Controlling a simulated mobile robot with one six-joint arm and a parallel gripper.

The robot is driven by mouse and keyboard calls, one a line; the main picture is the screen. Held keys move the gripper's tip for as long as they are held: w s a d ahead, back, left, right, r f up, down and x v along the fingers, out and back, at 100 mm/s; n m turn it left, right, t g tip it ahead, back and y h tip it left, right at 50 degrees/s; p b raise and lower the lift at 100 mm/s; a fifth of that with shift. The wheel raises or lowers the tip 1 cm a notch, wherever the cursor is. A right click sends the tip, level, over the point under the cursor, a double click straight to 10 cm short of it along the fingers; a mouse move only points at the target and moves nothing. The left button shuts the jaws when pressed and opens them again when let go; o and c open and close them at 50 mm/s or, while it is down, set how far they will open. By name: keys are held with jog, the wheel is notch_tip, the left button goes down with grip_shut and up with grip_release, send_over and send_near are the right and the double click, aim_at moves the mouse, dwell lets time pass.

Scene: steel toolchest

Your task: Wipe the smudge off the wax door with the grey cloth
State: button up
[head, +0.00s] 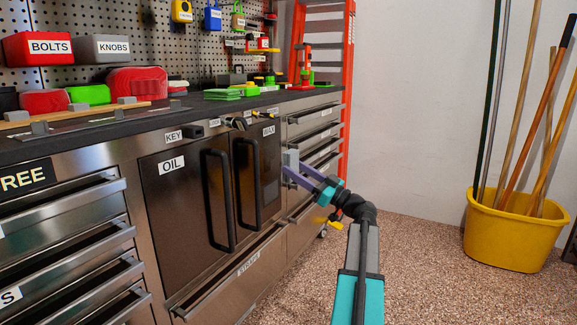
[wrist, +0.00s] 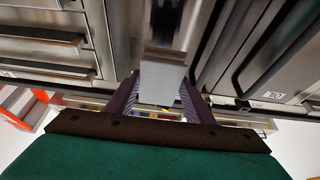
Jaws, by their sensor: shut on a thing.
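The wax door (head: 268,160) is the right one of two dark steel cupboard doors, with a long black handle. My gripper (head: 292,170) is at the door's right edge, shut on the grey cloth (head: 291,158), a small pale folded block. In the wrist view the cloth (wrist: 162,82) sits between the two purple fingers of my gripper (wrist: 160,92), close to the steel front. I cannot tell whether it touches the door. A dark patch (wrist: 166,18) beyond the cloth may be the smudge; it is too blurred to be sure.
The oil door (head: 185,200) is left of the wax door, and a straps drawer (head: 235,270) runs below both. Drawers (head: 315,135) stand to the right, before an orange ladder (head: 349,90). A yellow bucket (head: 515,235) of poles stands right; the floor between is clear.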

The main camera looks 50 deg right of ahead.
aim_at(275, 154)
jog(key=shift+w, duration=0.1)
jog(key=w+a, duration=0.1)
jog(key=w, duration=0.5)
jog(key=shift+a, duration=0.3)
jog(key=shift+w+a, duration=0.15)
jog(key=shift+w, duration=0.45)
jog(key=shift+w+a, duration=0.15)
jog(key=shift+w, duration=0.45)
dwell(1.4)
jog(key=shift+w+d, duration=0.15)
jog(key=shift+d, duration=0.75)
jog(key=shift+w+d, duration=0.15)
jog(key=shift+d, duration=0.7)
jog(key=shift+d, duration=0.15)
jog(key=shift+w+d, duration=0.3)
jog(key=shift+d, duration=0.45)
jog(key=shift+w+d, duration=0.3)
jog(key=shift+d, duration=0.45)
